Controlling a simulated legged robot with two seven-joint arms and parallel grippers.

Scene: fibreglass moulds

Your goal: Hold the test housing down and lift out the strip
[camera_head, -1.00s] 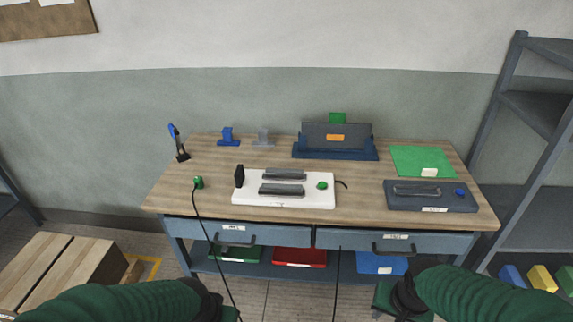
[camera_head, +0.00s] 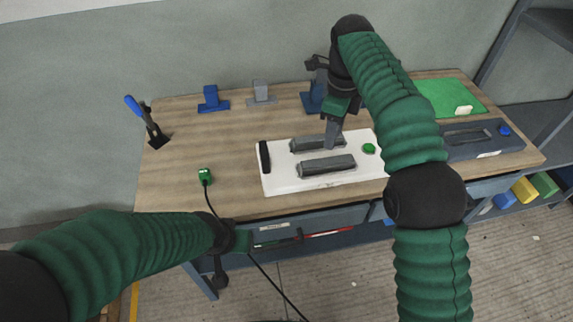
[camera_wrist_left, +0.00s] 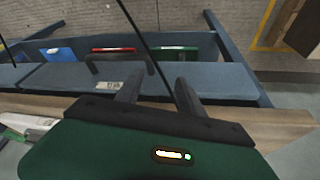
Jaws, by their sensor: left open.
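The white test housing (camera_head: 278,180) lies on the bench. It carries two dark grey bars, the rear bar (camera_head: 308,145) and the front bar (camera_head: 327,166), a black block (camera_head: 264,157) at its left end and a green button (camera_head: 369,148). I cannot make out a separate strip. My right gripper (camera_head: 332,141) points down at the rear bar's right end; whether it touches, or is open or shut, is unclear. My left gripper is at the bench's front edge, left of the housing; in the left wrist view its jaws (camera_wrist_left: 158,88) are open and empty.
A green plug (camera_head: 205,175) with a black cable lies left of the housing. A dark case (camera_head: 485,140) and green mat (camera_head: 448,97) lie right. The bench's left part (camera_head: 170,190) is mostly clear.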

